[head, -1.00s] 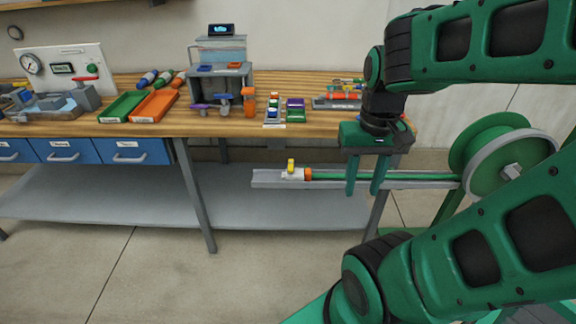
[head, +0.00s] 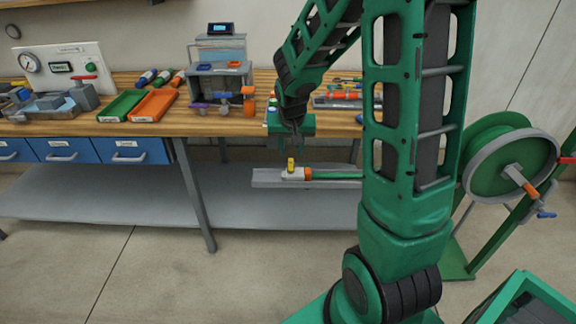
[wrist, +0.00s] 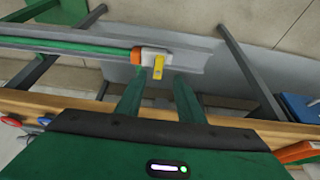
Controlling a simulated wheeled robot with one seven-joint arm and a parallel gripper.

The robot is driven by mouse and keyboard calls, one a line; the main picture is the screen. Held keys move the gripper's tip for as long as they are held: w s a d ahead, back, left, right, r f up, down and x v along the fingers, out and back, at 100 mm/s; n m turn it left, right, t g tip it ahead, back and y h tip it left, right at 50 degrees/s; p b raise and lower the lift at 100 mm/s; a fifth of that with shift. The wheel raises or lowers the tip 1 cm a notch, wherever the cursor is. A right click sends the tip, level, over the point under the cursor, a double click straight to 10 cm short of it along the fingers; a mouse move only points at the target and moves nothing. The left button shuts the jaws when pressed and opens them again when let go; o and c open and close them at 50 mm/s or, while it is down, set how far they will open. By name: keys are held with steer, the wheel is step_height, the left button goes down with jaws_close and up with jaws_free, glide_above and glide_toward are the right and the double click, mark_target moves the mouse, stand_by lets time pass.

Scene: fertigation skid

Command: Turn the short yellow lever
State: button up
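The short yellow lever (head: 291,164) stands up on a small white valve body (head: 293,175) with an orange collar (head: 308,174), joined to a green hose. In the wrist view the lever (wrist: 158,67) shows just beyond my fingertips, roughly centred between them. My gripper (head: 288,153) is at the lever, its fingers pointing down. In the wrist view the two fingers (wrist: 158,82) are spread apart with nothing between them. I cannot tell from these views whether a finger touches the lever.
The valve sits on a grey rail (head: 265,178) in front of the wooden bench (head: 170,125). The bench edge lies close behind my gripper. A green hose reel (head: 495,165) stands at the right. Blue drawers (head: 60,150) hang at the left. A lower grey shelf (head: 120,205) is clear.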

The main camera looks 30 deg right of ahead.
mark_target(290, 167)
steer(key=x, duration=1)
jaws_close()
